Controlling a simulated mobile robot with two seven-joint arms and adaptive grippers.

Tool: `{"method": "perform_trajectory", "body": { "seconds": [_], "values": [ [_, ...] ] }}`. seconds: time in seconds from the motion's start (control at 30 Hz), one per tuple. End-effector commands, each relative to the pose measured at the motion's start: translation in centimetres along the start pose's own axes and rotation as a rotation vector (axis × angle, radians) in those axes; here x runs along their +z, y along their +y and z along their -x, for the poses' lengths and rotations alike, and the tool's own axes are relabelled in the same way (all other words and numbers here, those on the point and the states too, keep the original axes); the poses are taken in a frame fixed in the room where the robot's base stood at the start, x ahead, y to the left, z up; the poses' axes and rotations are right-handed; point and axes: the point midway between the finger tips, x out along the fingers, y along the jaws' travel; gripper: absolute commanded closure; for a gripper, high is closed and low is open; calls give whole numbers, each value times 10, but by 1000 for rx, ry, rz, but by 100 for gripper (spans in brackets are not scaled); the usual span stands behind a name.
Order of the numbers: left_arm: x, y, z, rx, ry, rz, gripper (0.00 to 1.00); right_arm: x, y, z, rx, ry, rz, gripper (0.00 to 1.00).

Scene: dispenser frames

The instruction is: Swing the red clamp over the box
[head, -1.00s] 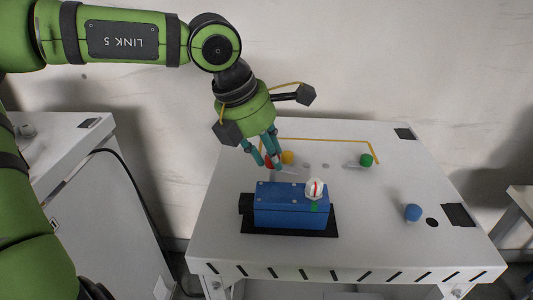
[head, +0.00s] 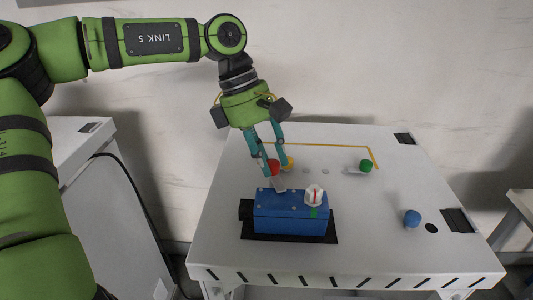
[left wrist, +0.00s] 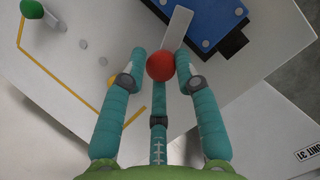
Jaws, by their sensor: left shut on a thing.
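The red clamp has a red ball knob (head: 273,167) and a flat grey bar (head: 279,187). Its red knob (left wrist: 160,66) sits between the fingers in the left wrist view. My left gripper (head: 275,171) is shut on the knob, just behind the box. The blue box (head: 290,212) lies on a black plate on the table, with a white knob with a red mark on top. The bar points from the knob toward the box. In the left wrist view its far end reaches the edge of the blue box (left wrist: 208,18); whether it lies over the top is hard to tell.
A yellow knob (head: 290,162) is close behind the gripper. A green knob with a grey bar (head: 365,166) is at the back right, and a blue knob (head: 412,217) at the right. The white table (head: 220,215) is clear left of the box.

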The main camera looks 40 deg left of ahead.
Motion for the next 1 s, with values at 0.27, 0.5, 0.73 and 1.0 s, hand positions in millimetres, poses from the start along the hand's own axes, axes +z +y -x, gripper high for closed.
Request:
{"method": "perform_trajectory", "body": {
  "seconds": [0.27,0.5,0.73,1.0],
  "values": [
    [4,1,1,-80,-6,-205,100,0,0,1,0,0,0,50],
    [4,0,1,-129,-6,-317,100,0,0,2,0,-1,0,50],
    [4,0,0,-150,-5,-365,100,0,0,2,0,-1,0,50],
    [3,-1,0,-157,-5,-374,100,0,0,2,0,-1,0,50]
  ]
}}
